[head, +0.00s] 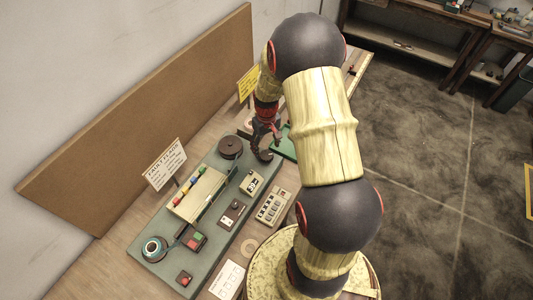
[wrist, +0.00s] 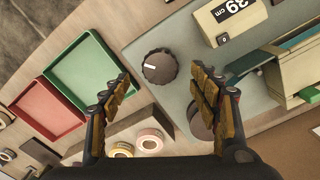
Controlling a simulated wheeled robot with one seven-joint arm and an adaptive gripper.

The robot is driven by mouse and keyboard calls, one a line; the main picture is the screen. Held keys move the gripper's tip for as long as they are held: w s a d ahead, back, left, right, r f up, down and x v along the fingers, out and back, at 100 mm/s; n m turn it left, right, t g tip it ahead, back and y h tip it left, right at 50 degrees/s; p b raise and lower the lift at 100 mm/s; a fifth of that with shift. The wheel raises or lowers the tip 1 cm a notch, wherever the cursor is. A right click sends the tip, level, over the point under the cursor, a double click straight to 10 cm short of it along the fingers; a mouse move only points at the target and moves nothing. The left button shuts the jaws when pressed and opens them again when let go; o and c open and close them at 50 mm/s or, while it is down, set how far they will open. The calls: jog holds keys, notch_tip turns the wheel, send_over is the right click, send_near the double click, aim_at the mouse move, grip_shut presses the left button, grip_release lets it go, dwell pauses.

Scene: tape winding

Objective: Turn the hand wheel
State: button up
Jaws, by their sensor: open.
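A dark round knob with a white mark, which looks like the hand wheel (wrist: 158,68), is on the end of the grey-green machine panel (head: 203,160). In the wrist view it lies between and just beyond my fingertips; in the head view my gripper hides it. My gripper (head: 265,150) is over that end of the panel, pointing down. In the wrist view my gripper (wrist: 163,80) has its fingers apart and nothing in them. A dark disc (head: 231,147) sits beside it on the panel, partly covered by my right finger in the wrist view.
A green tray (wrist: 83,85) and a red tray (wrist: 45,108) lie left of the panel, with tape rolls (wrist: 149,139) nearby. A length counter (wrist: 230,17) and a box with coloured pieces (head: 196,193) stand on the panel. A sign (head: 164,164) and a brown board (head: 140,120) stand behind.

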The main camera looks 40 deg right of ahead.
aim_at(266, 155)
jog(key=shift+f, duration=2.35)
jog(key=c, duration=0.4)
jog(key=c, duration=0.7)
jog(key=shift+c, duration=0.3)
